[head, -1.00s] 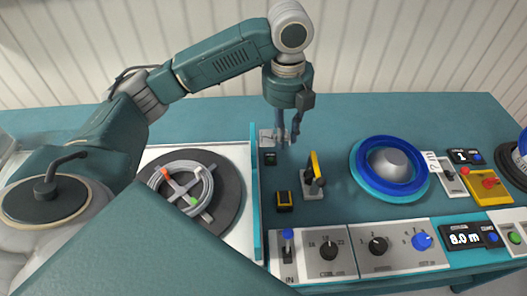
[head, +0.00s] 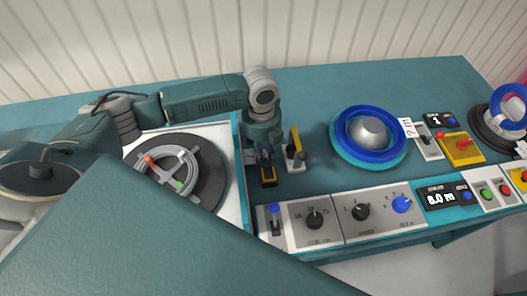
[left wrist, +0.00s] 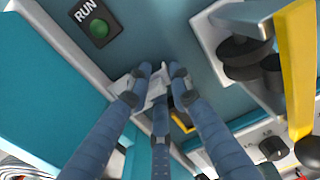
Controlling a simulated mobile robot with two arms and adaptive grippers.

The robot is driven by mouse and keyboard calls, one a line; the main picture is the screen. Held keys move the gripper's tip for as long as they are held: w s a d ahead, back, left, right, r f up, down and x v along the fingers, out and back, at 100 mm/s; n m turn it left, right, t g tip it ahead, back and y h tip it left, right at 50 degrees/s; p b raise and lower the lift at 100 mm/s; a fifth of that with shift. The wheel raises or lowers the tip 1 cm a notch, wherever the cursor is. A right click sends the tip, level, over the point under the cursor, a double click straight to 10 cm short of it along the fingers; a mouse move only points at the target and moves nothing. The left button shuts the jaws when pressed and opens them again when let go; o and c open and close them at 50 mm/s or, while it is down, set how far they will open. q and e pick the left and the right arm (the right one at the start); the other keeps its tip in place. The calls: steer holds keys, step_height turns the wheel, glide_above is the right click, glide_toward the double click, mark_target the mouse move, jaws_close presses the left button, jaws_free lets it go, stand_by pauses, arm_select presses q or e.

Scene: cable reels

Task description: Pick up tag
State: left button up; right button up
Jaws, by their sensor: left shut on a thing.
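A small white tag (left wrist: 154,88) shows between the fingers of my left gripper in the left wrist view. Its face is mostly hidden by the fingers. My left gripper (left wrist: 160,85) is shut on it, just above the teal bench top. In the head view the left gripper (head: 263,162) points down, left of the yellow-handled lever (head: 295,145) and by the small black-and-yellow block (head: 268,178). A pale edge shows beside the fingers there. My right gripper is in neither view.
The green RUN button (left wrist: 99,28) and the yellow lever arm (left wrist: 297,65) are close to the hand. A cable coil (head: 170,168) lies on a dark disc at left. A blue ring dish (head: 368,135) stands at right. Knob panels (head: 320,220) line the front edge.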

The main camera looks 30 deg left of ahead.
arm_select(q)
steer(key=shift+f, duration=0.2)
steer(key=o, duration=0.8)
steer(key=shift+f, duration=0.1)
steer(key=shift+o, duration=0.2)
